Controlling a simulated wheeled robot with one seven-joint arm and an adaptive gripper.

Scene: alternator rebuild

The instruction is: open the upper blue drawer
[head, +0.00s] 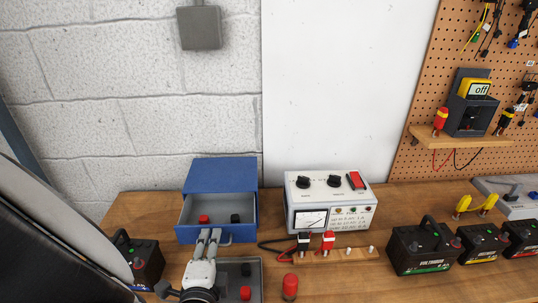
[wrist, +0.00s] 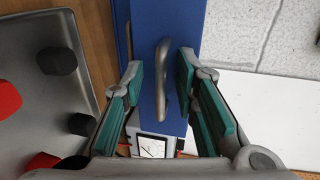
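The blue drawer cabinet (head: 222,172) stands on the bench against the wall. Its upper drawer (head: 251,212) is pulled out, with a red cap (head: 204,219) and a black cap (head: 235,218) inside. In the wrist view the blue drawer front (wrist: 148,22) fills the middle, with a grey bar handle (wrist: 162,75) on it. My gripper (wrist: 158,80) is open, its green-padded fingers on either side of the handle with gaps showing. In the head view my gripper (head: 209,236) is at the drawer's front and hides part of it.
A grey metal tray (head: 256,270) with red and black caps lies just in front of the cabinet; it also shows in the wrist view (wrist: 45,120). A white meter box (head: 330,195) stands to the right. Batteries (head: 424,247) stand farther right.

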